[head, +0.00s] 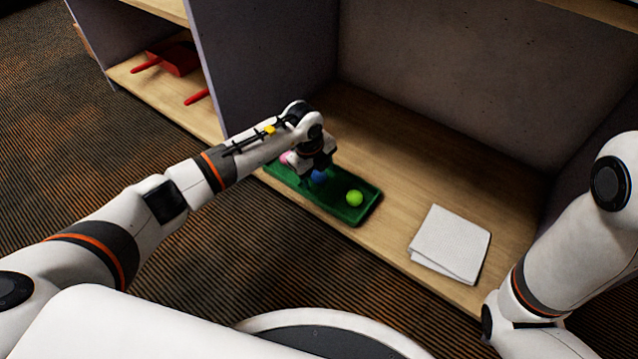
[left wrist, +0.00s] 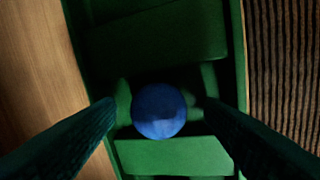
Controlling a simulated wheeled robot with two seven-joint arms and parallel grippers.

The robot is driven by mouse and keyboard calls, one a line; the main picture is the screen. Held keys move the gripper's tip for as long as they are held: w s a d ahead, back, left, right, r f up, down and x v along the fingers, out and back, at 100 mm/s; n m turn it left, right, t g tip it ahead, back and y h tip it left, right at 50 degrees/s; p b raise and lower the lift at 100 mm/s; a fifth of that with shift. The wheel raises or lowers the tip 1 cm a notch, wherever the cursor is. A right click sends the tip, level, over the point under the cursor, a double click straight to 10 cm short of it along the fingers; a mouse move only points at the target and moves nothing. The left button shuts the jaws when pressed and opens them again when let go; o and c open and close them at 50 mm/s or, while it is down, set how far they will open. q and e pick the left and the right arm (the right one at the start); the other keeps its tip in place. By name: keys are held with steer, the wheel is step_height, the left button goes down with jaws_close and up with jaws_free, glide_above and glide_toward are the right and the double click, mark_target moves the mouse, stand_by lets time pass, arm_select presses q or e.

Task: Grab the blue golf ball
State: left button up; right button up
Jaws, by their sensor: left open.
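The blue golf ball (left wrist: 158,111) sits in a slot of the green tray (left wrist: 165,158), between the two dark fingers of my left gripper (left wrist: 160,118) in the left wrist view. The fingers are open, one on each side of the ball, with visible gaps. In the head view my left gripper (head: 315,172) is over the tray (head: 350,215) and partly hides the blue ball (head: 319,177). A yellow-green ball (head: 354,198) lies at the tray's right end. A pink ball (head: 288,157) shows partly behind the gripper. My right gripper is not in view.
The tray lies on a wooden shelf (head: 400,170) near its front edge. A folded white cloth (head: 450,243) lies to the right. A grey divider (head: 250,70) stands at the left, with red items (head: 175,60) beyond it. Shelf behind the tray is clear.

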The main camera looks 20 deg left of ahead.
arm_select(q)
steer(key=shift+w+f, duration=0.1)
steer(key=shift+f, duration=0.15)
steer(key=c, duration=1.1)
steer(key=shift+o, duration=0.2)
